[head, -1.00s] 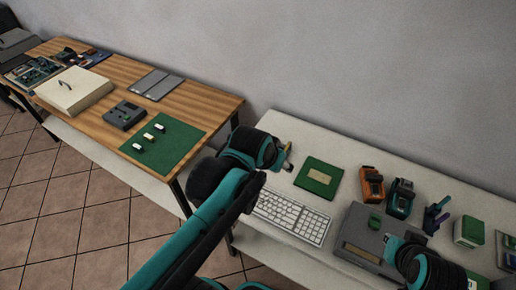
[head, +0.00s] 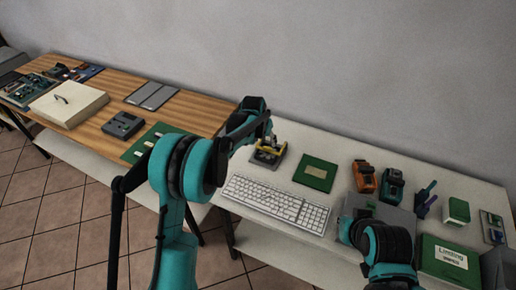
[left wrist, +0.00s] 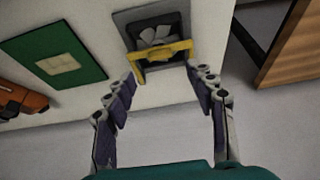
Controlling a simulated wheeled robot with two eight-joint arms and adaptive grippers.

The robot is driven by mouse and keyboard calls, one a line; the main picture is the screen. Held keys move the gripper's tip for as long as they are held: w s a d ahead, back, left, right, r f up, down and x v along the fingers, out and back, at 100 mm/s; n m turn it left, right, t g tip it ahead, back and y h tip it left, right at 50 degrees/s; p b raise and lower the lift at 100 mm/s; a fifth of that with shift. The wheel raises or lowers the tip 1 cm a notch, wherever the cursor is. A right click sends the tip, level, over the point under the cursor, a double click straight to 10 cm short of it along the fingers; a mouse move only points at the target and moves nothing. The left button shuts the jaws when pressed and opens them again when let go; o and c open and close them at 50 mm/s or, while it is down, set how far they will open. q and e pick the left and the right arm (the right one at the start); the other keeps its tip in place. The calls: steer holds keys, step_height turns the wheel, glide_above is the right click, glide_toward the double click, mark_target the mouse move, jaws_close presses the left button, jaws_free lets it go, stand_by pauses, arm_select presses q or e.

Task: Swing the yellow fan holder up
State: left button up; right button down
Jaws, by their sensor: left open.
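The yellow fan holder (head: 268,143) is on a dark fan unit (head: 266,158) at the left end of the white table, behind the keyboard. In the left wrist view the yellow holder (left wrist: 162,52) is a bar with short bent ends, crossing the near part of the light-bladed fan (left wrist: 160,34). I cannot tell its exact tilt. My left gripper (left wrist: 160,84) is open and empty, its fingers apart on either side of the view, short of the holder and not touching it. My right arm is over the grey box at the right; its fingers cannot be made out.
A white keyboard (head: 276,202) lies in front of the fan unit. A green board (head: 315,173) lies to its right, then an orange device (head: 364,176) and a teal device (head: 393,186). The wooden table (head: 190,112) stands to the left, beyond a gap.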

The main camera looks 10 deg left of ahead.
mark_target(268, 148)
arm_select(q)
steer(key=b+x, duration=0.2)
steer(key=x, duration=0.5)
steer(key=shift+w+f, duration=0.15)
steer(key=shift+f, duration=0.15)
